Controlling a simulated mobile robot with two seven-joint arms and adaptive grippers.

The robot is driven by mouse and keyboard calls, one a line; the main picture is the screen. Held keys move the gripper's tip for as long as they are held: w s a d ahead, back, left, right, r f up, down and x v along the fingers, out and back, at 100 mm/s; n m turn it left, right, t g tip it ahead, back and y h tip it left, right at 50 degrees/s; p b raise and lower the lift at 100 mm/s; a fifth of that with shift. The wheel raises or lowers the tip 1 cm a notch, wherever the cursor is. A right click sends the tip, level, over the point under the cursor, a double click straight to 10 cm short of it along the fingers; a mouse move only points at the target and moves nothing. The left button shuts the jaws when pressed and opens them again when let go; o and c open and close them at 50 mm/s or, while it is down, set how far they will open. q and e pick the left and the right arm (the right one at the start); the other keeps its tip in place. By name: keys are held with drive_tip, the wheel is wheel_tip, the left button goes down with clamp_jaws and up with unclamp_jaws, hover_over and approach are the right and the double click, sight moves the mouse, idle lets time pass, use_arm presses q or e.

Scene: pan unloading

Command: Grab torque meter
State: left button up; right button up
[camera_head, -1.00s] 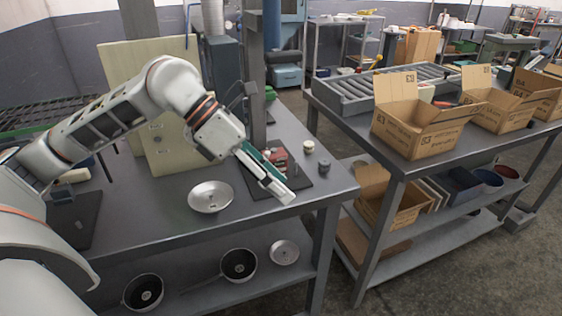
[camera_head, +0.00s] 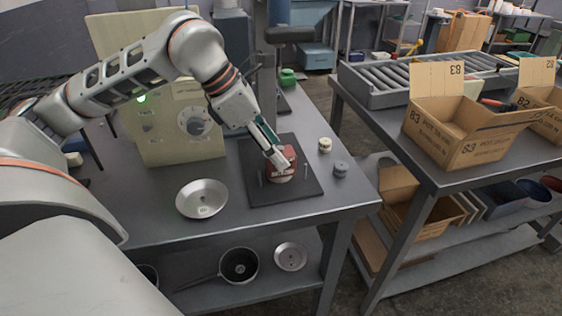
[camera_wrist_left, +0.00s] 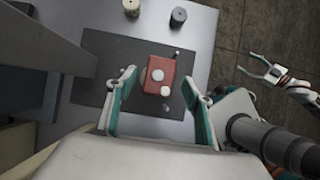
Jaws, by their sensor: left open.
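The torque meter appears to be a red block-shaped device (camera_head: 290,156) standing on a dark mat (camera_head: 262,195) on the workbench. In the left wrist view the red device (camera_wrist_left: 171,68) shows pale round parts on top. My left gripper (camera_head: 276,160) points down at it, partly hiding it in the head view. In the left wrist view my left gripper (camera_wrist_left: 159,84) is open, its fingers on either side of the device with gaps visible; contact is not seen. My right gripper (camera_wrist_left: 262,68) shows at the right of that view, over the floor, fingers apart and empty.
A metal pan (camera_head: 203,212) sits left of the mat. A cream cylinder (camera_head: 325,145) and a grey knurled cylinder (camera_head: 340,169) stand to its right. A press column (camera_head: 268,90) rises behind. Cardboard boxes (camera_head: 455,145) stand on the right table, across a gap.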

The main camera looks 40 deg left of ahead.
use_arm(q)
drive_tip(key=x, duration=0.3)
drive_tip(key=shift+w+f, duration=0.1)
drive_tip(key=shift+f, duration=0.25)
clamp_jaws()
drive_tip(key=shift+a+r, duration=0.1)
drive_tip(key=shift+r, duration=0.15)
